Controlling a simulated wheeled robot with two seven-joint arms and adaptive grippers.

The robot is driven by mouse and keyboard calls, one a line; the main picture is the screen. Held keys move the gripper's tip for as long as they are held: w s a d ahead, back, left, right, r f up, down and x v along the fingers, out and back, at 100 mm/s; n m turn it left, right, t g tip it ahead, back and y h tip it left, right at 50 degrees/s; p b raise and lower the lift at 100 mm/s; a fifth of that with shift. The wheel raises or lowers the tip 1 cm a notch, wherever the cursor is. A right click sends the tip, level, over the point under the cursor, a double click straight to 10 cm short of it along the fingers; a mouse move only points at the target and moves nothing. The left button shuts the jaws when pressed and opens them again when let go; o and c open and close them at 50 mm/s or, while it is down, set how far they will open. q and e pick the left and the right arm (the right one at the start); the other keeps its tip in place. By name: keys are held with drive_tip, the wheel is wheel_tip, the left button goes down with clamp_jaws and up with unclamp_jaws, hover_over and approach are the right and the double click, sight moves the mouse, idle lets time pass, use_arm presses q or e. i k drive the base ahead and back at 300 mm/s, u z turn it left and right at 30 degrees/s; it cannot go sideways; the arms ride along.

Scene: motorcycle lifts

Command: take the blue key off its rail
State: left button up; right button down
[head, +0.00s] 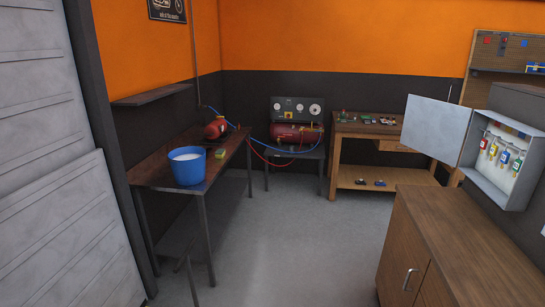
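The blue key (504,157) hangs inside a grey wall-type key cabinet (519,194) at the right of the head view. It hangs in a row with a red key (484,141), a yellow key (493,148) and a green key (516,164). The blue key is between the yellow and the green one. The rail itself is too small to make out clearly. The cabinet door (436,128) stands wide open to the left. Neither of my grippers is in view.
A wooden cupboard (461,235) stands below the key cabinet. A workbench (370,129) and a red compressor (296,133) are at the back. A metal table (153,172) with a blue bucket (187,170) is at the left. The grey floor (300,240) between is clear.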

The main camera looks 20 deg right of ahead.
sight(505, 158)
drive_tip(key=z, duration=0.35)
drive_tip(key=i, duration=1.9)
drive_tip(key=z, duration=1.3)
drive_tip(key=i, duration=1.05)
drive_tip(key=z, duration=1.2)
